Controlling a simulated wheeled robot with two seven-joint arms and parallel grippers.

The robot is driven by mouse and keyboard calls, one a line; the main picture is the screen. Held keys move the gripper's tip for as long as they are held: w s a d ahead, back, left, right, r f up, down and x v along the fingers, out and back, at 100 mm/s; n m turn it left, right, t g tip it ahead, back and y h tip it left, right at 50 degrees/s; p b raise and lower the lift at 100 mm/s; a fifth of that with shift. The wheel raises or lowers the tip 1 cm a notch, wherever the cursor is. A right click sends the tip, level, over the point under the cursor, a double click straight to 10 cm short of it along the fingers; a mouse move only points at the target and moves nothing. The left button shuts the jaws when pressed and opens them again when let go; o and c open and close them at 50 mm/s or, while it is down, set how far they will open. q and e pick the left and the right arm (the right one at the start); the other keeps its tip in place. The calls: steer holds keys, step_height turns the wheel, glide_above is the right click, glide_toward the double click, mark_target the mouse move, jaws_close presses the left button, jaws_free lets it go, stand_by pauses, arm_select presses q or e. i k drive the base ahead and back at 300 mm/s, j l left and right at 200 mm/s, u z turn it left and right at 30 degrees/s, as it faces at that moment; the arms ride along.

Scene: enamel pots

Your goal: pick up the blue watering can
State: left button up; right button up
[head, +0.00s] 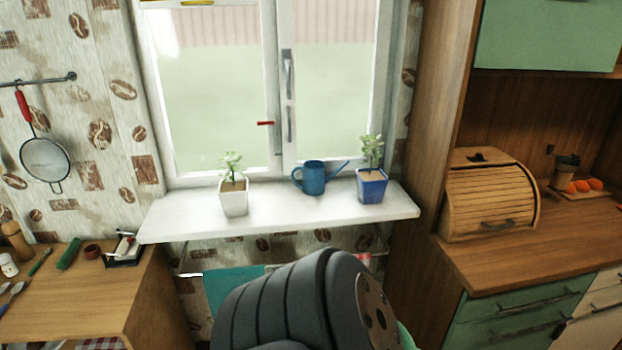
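The blue watering can (313,179) stands upright on the white windowsill (280,212), against the window. Its handle points left and its spout points up and to the right. It sits between a plant in a white pot (233,198) and a plant in a blue pot (371,186); the spout tip is close to the blue-potted plant. A dark grey link of one of my arms fills the bottom middle of the head view, below the sill. Neither gripper is in view.
A wooden counter (85,300) with small items is at the left. A wooden cabinet with a bread box (490,198) stands at the right. A strainer (46,158) hangs on the left wall. Towels hang below the sill. The sill's front edge in front of the can is clear.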

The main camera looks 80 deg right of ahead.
mark_target(314, 180)
steer(key=z, duration=2.75)
